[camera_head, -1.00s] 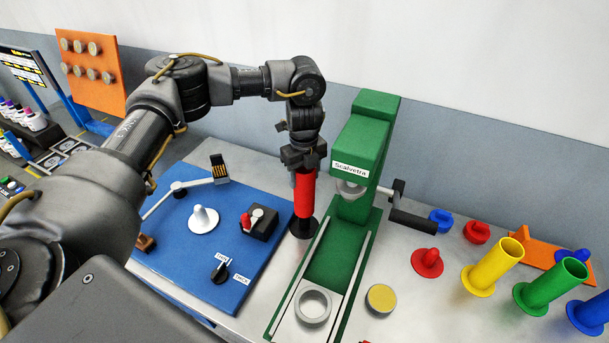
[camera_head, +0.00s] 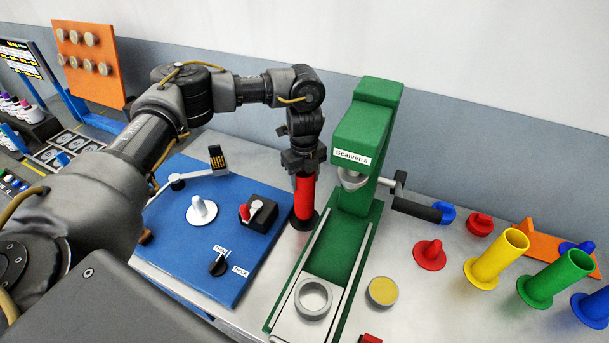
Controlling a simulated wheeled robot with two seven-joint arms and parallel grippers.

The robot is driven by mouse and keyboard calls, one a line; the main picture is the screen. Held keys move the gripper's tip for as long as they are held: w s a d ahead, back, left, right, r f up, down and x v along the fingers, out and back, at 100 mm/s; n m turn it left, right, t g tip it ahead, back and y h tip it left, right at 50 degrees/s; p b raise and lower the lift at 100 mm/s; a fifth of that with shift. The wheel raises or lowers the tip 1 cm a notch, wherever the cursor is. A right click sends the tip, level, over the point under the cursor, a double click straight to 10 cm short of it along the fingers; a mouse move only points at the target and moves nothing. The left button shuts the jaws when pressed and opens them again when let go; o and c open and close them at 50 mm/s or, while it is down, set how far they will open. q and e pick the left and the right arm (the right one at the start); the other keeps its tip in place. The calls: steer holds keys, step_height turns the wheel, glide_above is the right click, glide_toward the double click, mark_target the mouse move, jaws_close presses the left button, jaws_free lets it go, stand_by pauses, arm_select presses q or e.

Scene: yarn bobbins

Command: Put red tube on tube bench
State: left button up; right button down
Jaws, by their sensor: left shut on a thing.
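The red tube (camera_head: 305,197) stands upright between the blue board and the green press, with its lower end at a dark round base (camera_head: 303,222). My left gripper (camera_head: 304,168) points down from above and is shut on the top of the red tube. The tube's upper end is hidden by the gripper. On the right of the table, upright yellow (camera_head: 497,258), green (camera_head: 556,279) and blue (camera_head: 594,309) tubes stand on flanged bases. A red flanged peg (camera_head: 429,254) without a tube stands left of the yellow tube. My right gripper does not show.
The green press (camera_head: 368,128) with a side handle stands just right of the held tube. The blue board (camera_head: 190,235) with a white peg (camera_head: 201,210) and knobs lies to the left. A yellow-topped disc (camera_head: 382,291) lies in front of the red peg.

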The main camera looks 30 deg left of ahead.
arm_select(q)
steer(key=shift+f+b, duration=0.6)
steer(key=shift+f, duration=1)
steer(key=o, duration=1.3)
step_height(320, 180, up, 11)
steer(key=b, duration=0.2)
steer(key=shift+f, duration=0.1)
